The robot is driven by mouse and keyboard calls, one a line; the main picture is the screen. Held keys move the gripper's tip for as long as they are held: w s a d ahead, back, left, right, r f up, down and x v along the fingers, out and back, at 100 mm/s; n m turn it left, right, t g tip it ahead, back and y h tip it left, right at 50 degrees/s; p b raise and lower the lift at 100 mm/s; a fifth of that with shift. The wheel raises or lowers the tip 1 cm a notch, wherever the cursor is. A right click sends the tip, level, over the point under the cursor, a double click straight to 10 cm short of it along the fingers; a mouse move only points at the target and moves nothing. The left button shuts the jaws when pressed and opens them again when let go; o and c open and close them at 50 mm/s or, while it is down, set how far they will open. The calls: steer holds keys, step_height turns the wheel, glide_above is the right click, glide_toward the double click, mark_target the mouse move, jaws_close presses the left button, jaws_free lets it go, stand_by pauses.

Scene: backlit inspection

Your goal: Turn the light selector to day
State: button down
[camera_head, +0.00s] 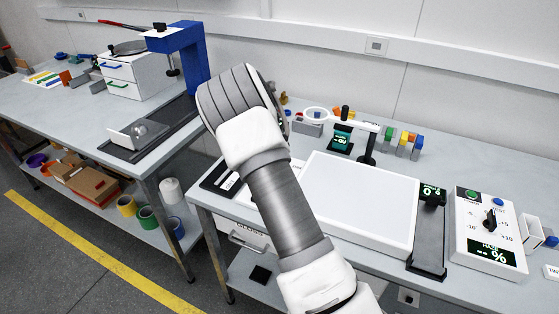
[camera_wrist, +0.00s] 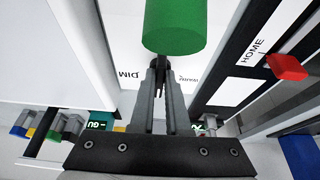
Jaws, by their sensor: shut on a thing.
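The light selector (camera_wrist: 174,25) appears as a green cylinder at the top of the wrist view. The white face behind it has the label "DIM" and a smaller word, too small to read surely. No "day" label can be made out. My gripper (camera_wrist: 160,65) is shut on the selector, its grey fingertips meeting the lower edge of the green part. The exact contact is partly hidden. In the head view my arm covers both the gripper and the selector.
A control box (camera_head: 461,237) stands far right. A blue stand (camera_head: 190,57) rises at left. In the wrist view a red handle (camera_wrist: 286,67) sits near "HOME".

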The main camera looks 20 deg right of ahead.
steer(key=c, duration=0.9)
jaws_free()
steer(key=v, duration=1.7)
steer(key=shift+r, duration=0.2)
steer(key=shift+s+a, duration=0.1)
